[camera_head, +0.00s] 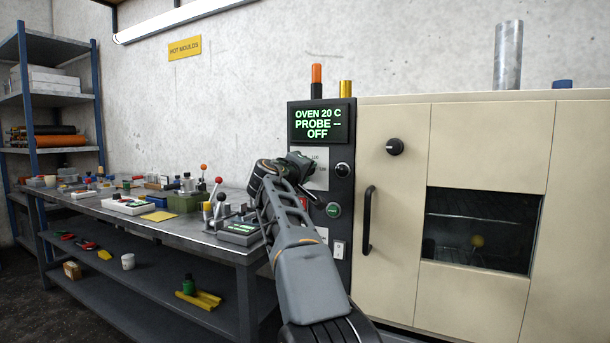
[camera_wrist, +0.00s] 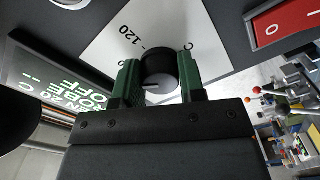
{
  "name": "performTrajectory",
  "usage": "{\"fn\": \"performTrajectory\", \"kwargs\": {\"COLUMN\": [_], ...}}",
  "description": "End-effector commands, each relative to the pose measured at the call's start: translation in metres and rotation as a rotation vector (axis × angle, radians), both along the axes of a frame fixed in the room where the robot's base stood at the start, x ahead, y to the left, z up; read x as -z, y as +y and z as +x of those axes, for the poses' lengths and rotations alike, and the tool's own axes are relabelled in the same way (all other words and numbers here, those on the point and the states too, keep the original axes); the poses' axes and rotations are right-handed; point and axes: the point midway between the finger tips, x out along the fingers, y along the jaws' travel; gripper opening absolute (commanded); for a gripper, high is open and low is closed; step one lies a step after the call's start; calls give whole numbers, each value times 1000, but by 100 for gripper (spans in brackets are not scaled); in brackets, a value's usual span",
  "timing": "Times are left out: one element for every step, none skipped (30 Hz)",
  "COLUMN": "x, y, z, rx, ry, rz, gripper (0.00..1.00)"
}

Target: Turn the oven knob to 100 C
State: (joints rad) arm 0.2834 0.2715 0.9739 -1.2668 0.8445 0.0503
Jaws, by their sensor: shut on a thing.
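The oven knob (camera_wrist: 158,66) is a dark round knob on a white dial plate (camera_wrist: 112,42), between my green fingers in the wrist view. The plate shows "120" and a "C"; the other markings are hidden by the gripper. A pale line shows on the knob's face, but I cannot read its setting. My gripper (camera_wrist: 159,80) is shut on the knob, with a finger on each side. In the head view my gripper (camera_head: 312,166) is at the control panel and hides the knob. The display (camera_head: 319,124) reads "OVEN 20 C", "PROBE --", "OFF".
A round black control (camera_head: 342,170) and a green button (camera_head: 333,210) sit close to my gripper. A red switch (camera_wrist: 285,24) is beside the dial plate. The oven door handle (camera_head: 369,220) is to the right. A cluttered workbench (camera_head: 215,243) stands left.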

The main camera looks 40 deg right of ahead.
Motion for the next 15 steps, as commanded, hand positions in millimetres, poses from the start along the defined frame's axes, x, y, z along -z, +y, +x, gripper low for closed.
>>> {"fn": "performTrajectory", "kwargs": {"x": [2,2,2,2,2,2,2,2,2,2,2,2,2,2,2], "y": [-1,-1,-1,-1,-1,-1,-1,-1,-1,-1,-1,-1,-1,-1,-1], "z": [0,0,0,0,0,0,0,0,0,0,0,0,0,0,0], "rx": [3,3,4,4,4,4,4,4,4,4,4,4,4,4,4], "ry": [-6,-10,-15,-19,-21,-23,-25,-26,-27,-27,-27,-27,-27,-27,-27], "rz": [6,9,12,14,15,16,17,18,18,18,18,18,18,18,18], "gripper": [13,13,13,13,13,13,13,13,13,13,13,13,13,13,13]}}
